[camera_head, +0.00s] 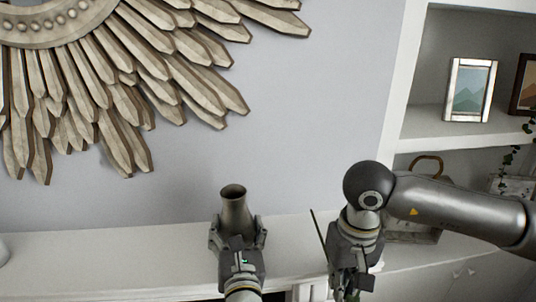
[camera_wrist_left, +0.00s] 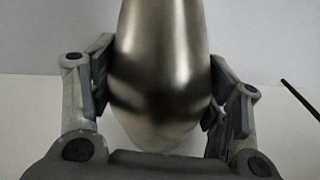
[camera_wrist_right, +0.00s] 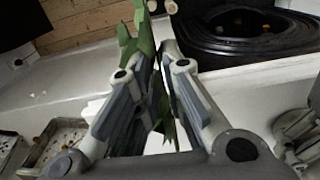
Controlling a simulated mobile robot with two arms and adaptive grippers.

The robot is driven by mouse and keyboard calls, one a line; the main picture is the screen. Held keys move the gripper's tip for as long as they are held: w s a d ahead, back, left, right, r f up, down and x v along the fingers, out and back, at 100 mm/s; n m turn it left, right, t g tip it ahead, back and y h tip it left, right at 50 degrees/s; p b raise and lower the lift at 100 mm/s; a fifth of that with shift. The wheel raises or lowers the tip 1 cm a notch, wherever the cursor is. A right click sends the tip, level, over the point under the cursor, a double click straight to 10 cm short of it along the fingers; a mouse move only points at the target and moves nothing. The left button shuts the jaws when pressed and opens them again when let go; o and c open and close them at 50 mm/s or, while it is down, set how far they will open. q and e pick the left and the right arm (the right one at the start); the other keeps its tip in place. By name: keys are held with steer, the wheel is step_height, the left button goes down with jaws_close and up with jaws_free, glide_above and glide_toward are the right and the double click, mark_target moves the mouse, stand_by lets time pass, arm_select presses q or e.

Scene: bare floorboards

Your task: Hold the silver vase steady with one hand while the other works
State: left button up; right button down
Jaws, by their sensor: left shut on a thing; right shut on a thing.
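The silver vase (camera_head: 235,207) stands upright on the white mantel, its dark round mouth facing up. My left gripper (camera_head: 238,236) is shut around its body; in the left wrist view the fingers press both sides of the vase (camera_wrist_left: 165,70). My right gripper (camera_head: 352,284) is to the right of the vase, pointing down, apart from it. In the right wrist view it is shut on a green-leaved stem (camera_wrist_right: 146,45). A thin dark stick (camera_head: 319,234) rises to the left of that gripper; whether it belongs to the stem is unclear.
A carved sunburst ornament (camera_head: 130,75) hangs above. Shelves at right hold a silver picture frame (camera_head: 470,90) and a handled box (camera_head: 412,229), partly behind my right arm. A dark round object (camera_wrist_right: 240,32) shows in the right wrist view.

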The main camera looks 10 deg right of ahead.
arm_select(q)
steer(key=shift+f, duration=0.1)
arm_select(e)
steer(key=w+a+r+m+t+y, duration=0.3)
steer(key=w+a+r+m+y, duration=0.4)
steer(key=r, duration=0.7)
steer(key=w+a+r+m+t+y, duration=0.2)
steer(key=a+r+m+t+y, duration=0.15)
steer(key=r+m, duration=0.8)
steer(key=w+a+r+m+t+y, duration=0.3)
steer(key=w+a+r+m+y, duration=0.3)
steer(key=r, duration=1)
step_height(320, 180, down, 13)
steer(key=s+h, duration=0.1)
steer(key=shift+s+a+f+n, duration=0.15)
steer(key=shift+s+a+n, duration=0.1)
steer(key=shift+n, duration=0.1)
steer(key=c, duration=1.5)
jaws_free()
